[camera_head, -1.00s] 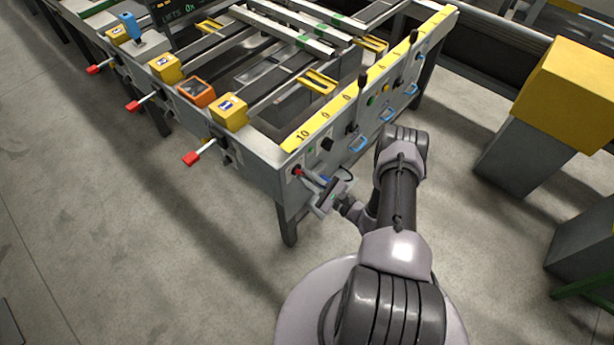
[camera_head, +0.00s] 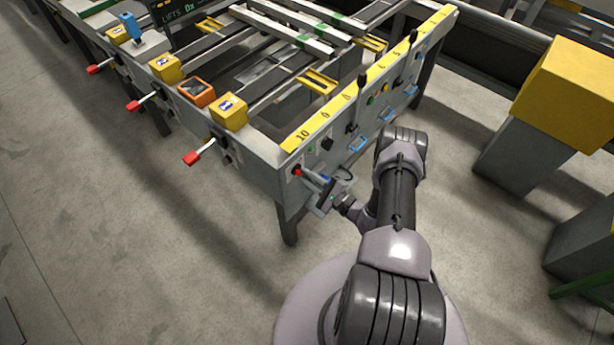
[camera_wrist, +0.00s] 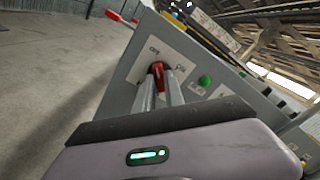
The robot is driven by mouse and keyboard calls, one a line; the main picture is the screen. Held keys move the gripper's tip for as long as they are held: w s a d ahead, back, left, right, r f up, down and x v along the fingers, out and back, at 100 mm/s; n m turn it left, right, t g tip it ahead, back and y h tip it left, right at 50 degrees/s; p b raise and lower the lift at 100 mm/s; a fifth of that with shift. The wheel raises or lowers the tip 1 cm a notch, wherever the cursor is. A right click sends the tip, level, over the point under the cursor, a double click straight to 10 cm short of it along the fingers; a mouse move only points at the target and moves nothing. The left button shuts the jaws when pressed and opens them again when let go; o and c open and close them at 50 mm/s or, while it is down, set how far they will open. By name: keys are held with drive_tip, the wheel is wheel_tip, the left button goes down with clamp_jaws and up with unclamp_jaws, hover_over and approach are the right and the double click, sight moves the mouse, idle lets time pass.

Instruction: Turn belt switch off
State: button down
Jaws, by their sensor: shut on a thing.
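The belt switch (camera_wrist: 158,70) is a small red knob on a pale plate on the grey end panel of the runout table. In the head view the red knob (camera_head: 298,172) shows near the panel's left corner. My gripper (camera_wrist: 163,78) is at the panel with its two grey fingers closed on the red knob. In the head view my gripper (camera_head: 305,175) reaches the knob from the lower right. The fingers hide part of the knob and part of the lettering beside it, so its exact setting is hard to read.
A green button (camera_wrist: 205,80) sits right of the switch. Blue handles (camera_head: 358,144) and black knobs stick out along the panel. A yellow-topped pedestal (camera_head: 570,85) stands at the right. Red-tipped levers (camera_head: 193,158) stick out on the table's left side. Floor at the left is clear.

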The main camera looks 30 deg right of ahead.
drive_tip(key=c, duration=1.4)
unclamp_jaws()
drive_tip(key=shift+c, duration=0.2)
drive_tip(key=p+v, duration=0.3)
drive_tip(key=v, duration=1.4)
drive_tip(key=shift+s, duration=0.2)
drive_tip(key=shift+d, duration=0.1)
drive_tip(key=w+a+r+n+g+y, duration=0.1)
drive_tip(key=w+r+n+g+y, duration=0.45)
drive_tip(key=r, duration=0.55)
drive_tip(key=w+a+r+n+g+h+b, duration=0.1)
drive_tip(key=a+r+n+g, duration=0.75)
drive_tip(key=r, duration=0.85)
drive_tip(key=s+a+r+n+t+h, duration=0.2)
drive_tip(key=s+a+r+n+h, duration=0.2)
drive_tip(key=s+a+r+h, duration=0.4)
drive_tip(key=s+a+r+b, duration=0.1)
drive_tip(key=s+a+r, duration=0.3)
drive_tip(key=a+r, duration=0.2)
drive_tip(key=shift+s+a+r+t+h, duration=0.35)
drive_tip(key=shift+a+r+t, duration=0.05)
drive_tip(key=shift+r, duration=0.45)
